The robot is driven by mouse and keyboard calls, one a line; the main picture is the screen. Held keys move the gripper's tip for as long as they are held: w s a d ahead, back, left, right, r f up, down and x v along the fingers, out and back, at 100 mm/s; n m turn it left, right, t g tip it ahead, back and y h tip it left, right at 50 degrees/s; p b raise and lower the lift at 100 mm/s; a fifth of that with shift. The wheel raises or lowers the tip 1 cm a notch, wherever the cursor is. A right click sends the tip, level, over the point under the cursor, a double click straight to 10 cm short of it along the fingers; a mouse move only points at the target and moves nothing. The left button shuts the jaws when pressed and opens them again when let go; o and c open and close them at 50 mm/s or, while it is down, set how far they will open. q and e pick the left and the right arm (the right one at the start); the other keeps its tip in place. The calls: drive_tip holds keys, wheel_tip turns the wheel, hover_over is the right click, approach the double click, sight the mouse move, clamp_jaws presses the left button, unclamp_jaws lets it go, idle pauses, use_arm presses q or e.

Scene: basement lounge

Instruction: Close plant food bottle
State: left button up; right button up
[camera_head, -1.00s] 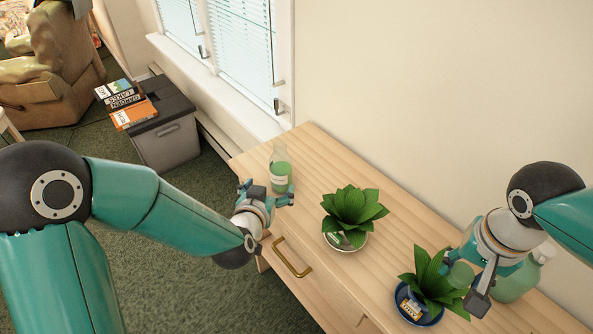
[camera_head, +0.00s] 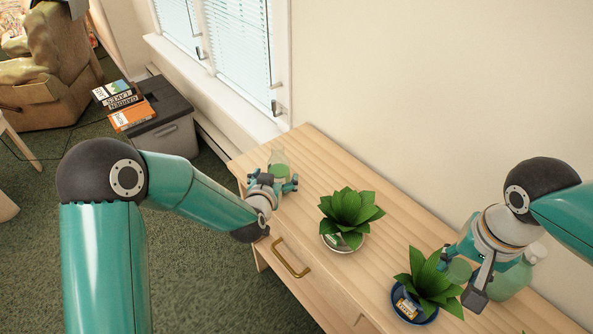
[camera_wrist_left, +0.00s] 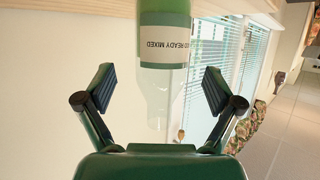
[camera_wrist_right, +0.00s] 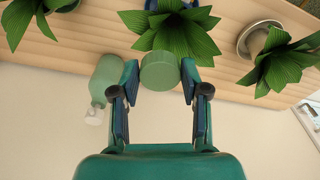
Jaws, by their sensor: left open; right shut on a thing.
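The plant food bottle (camera_head: 279,160) is clear with green liquid and stands upright at the far left end of the wooden cabinet. Its "READY MIXED" label also shows in the left wrist view (camera_wrist_left: 165,48). My left gripper (camera_head: 278,183) is open, in front of the bottle and hiding its lower part. In the left wrist view the bottle is between the spread fingers, with a gap on both sides. My right gripper (camera_wrist_right: 160,85) is shut on a green round cap (camera_wrist_right: 160,70), held above the right plant; the cap also shows in the head view (camera_head: 459,270).
A potted plant (camera_head: 349,209) stands mid-cabinet and another, in a blue pot (camera_head: 412,312), below my right gripper. A pale green pump bottle (camera_head: 512,280) stands behind that gripper. The cabinet (camera_head: 318,160) is bare behind the middle plant. The wall and window are close behind.

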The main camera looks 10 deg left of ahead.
sight(276, 172)
use_arm(q)
drive_tip(key=w, duration=0.1)
drive_tip(key=w+p, duration=0.1)
drive_tip(key=w, duration=0.1)
drive_tip(key=shift+w+a+f, duration=0.15)
drive_tip(key=shift+w+f, duration=0.1)
drive_tip(key=shift+w, duration=0.05)
use_arm(e)
drive_tip(key=shift+r, duration=0.85)
use_arm(q)
drive_tip(key=shift+w+f, duration=0.2)
drive_tip(key=shift+w, duration=0.25)
drive_tip(key=c, duration=1.6)
drive_tip(key=shift+o, duration=0.2)
drive_tip(key=shift+r, duration=0.15)
